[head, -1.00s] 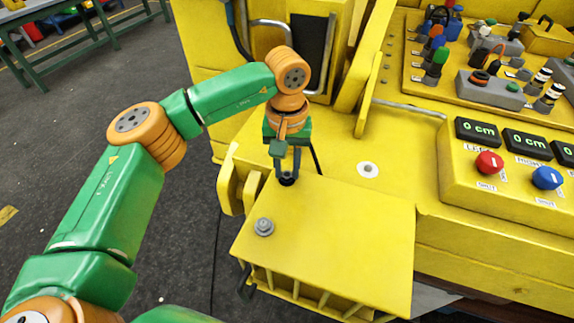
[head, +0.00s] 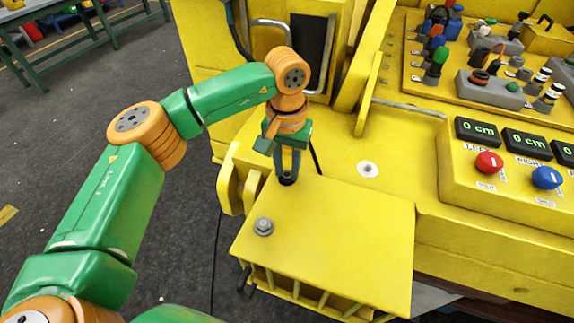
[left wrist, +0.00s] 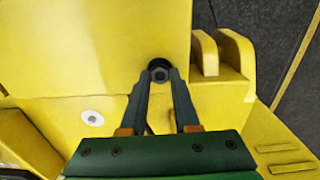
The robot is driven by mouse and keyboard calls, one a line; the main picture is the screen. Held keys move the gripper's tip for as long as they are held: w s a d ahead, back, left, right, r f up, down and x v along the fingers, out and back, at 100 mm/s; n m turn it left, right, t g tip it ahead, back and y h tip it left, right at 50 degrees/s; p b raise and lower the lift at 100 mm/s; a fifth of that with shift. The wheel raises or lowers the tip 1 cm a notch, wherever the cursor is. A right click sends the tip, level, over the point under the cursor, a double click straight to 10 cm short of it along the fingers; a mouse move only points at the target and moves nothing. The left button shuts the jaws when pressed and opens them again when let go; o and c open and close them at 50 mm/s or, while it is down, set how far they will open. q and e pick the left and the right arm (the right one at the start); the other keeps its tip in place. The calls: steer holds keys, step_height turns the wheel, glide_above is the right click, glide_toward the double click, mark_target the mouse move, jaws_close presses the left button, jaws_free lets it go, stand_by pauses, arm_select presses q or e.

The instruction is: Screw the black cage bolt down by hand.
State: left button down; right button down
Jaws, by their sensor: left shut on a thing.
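The black cage bolt (left wrist: 159,70) sits upright at the edge of the yellow cage plate (head: 340,240), at its far left corner in the head view. My left gripper (head: 287,176) points down over it, and its fingers are shut on the bolt head. In the left wrist view the two fingertips (left wrist: 160,76) close in on either side of the dark bolt. In the head view the fingers hide most of the bolt, so how deep it sits cannot be told. My right gripper is not in view.
A grey bolt (head: 263,226) stands on the near left of the plate. A pale round washer-like spot (head: 368,169) lies right of the gripper. A control box (head: 510,165) with red and blue knobs is at the right. Yellow lugs (head: 232,180) stand close left.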

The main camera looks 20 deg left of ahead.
mark_target(287, 175)
arm_select(q)
steer(key=c, duration=0.6)
jaws_free()
steer(key=shift+c, duration=0.2)
step_height(287, 175, up, 7)
steer(key=shift+r+b, duration=0.15)
steer(key=shift+b, duration=0.25)
